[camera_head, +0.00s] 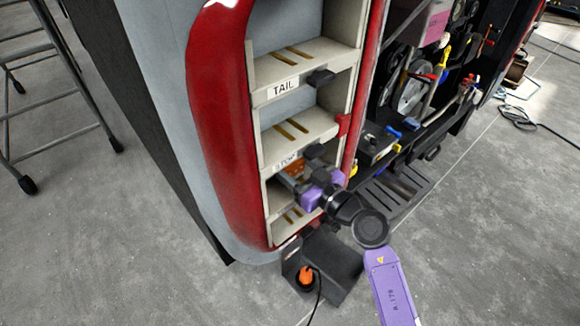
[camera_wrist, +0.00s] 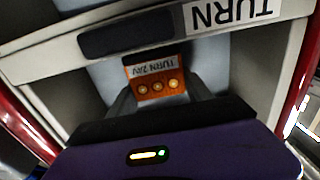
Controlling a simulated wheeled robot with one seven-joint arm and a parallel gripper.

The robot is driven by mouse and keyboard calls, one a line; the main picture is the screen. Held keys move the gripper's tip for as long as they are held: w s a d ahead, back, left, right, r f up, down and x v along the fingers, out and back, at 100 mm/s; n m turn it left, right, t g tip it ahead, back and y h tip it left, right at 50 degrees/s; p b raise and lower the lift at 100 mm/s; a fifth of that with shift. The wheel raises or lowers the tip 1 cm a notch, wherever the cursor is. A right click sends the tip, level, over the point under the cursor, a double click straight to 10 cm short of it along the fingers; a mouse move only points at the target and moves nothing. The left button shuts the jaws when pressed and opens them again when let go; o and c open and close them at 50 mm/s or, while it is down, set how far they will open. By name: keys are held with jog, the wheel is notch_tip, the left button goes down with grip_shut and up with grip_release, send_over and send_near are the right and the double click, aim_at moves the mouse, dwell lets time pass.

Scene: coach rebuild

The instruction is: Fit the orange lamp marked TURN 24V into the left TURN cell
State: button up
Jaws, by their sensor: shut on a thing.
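The orange lamp (camera_wrist: 155,88), with a white TURN 24V label and three round contacts, is between the dark fingers of my gripper (camera_wrist: 160,98). The wrist picture is upside down. The lamp shows at the mouth of the TURN cell, whose white TURN label (camera_wrist: 235,12) is on the front lip. How deep it sits is unclear. In the head view my purple gripper (camera_head: 300,174) is at the cell below the STOP label (camera_head: 285,161). Only part of the orange lamp (camera_head: 293,169) shows there, behind the fingers. The TURN label is hidden in that view.
A dark block (camera_wrist: 125,35) is on the lip beside the TURN label. Cell walls and red body edges flank my gripper closely. A TAIL cell (camera_head: 283,87) is higher up. An orange item with a cable (camera_head: 306,276) stands on a dark base below.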

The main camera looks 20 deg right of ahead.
jog(key=shift+f, duration=0.3)
jog(key=o, duration=1.5)
jog(key=v, duration=1.2)
jog(key=shift+r, duration=0.1)
jog(key=s+a+m+h, duration=0.1)
jog(key=s+h, duration=0.1)
jog(key=s, duration=0.8)
jog(key=s+a+m+g+h, duration=0.1)
jog(key=s, duration=1)
jog(key=s+a+m+g+h, duration=0.1)
jog(key=s+h, duration=0.1)
jog(key=s, duration=0.9)
jog(key=shift+s+a+f+m+h, duration=0.15)
jog(key=shift+a+f+m+h, duration=0.15)
jog(key=shift+a, duration=0.05)
